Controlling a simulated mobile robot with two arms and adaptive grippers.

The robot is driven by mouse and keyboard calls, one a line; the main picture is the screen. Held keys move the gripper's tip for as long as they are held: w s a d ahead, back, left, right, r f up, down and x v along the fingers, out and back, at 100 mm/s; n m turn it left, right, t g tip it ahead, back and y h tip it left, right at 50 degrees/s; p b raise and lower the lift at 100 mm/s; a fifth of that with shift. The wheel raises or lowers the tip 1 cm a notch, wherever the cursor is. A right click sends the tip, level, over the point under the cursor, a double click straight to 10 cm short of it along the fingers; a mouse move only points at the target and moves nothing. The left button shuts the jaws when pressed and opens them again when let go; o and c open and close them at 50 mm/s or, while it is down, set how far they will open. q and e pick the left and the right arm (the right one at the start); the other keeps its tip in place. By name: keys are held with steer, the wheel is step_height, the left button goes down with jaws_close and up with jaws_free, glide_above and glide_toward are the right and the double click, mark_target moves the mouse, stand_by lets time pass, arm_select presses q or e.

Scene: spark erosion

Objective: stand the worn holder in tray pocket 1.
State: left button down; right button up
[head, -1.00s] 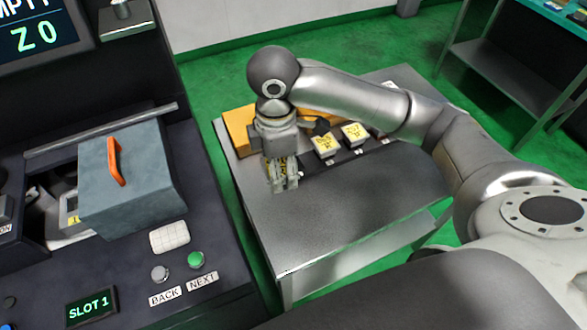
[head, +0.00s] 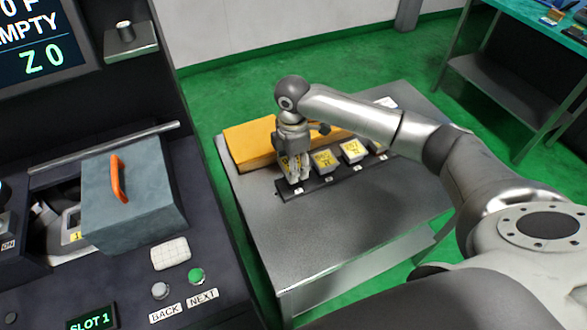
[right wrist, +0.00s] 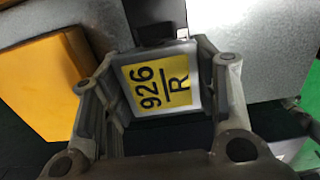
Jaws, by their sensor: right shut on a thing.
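The worn holder (right wrist: 160,88) is a pale block with a yellow label reading 926 over R, seen between my fingers in the right wrist view. My right gripper (head: 297,180) is shut on it, at the left end of the dark tray (head: 318,184) in the head view. The fingers mostly hide the holder there, and I cannot tell whether it rests in the end pocket or is just above it. Two more yellow-labelled holders (head: 326,160) and (head: 352,150) stand in the tray to the right. My left gripper is not in view.
A yellow-orange box (head: 250,145) lies behind the tray on the metal table (head: 350,225). The table's front is clear. At left is the machine with a grey block with an orange handle (head: 118,180), buttons and a SLOT 1 display (head: 92,320). A shelf stands at back right.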

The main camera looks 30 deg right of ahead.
steer(key=shift+w+d+f, duration=0.25)
steer(key=shift+f, duration=1.65)
steer(key=shift+f, duration=0.15)
steer(key=o, duration=1.3)
steer(key=shift+c, duration=0.2)
step_height(320, 180, up, 12)
steer(key=shift+r+b, duration=0.2)
steer(key=shift+b, duration=0.25)
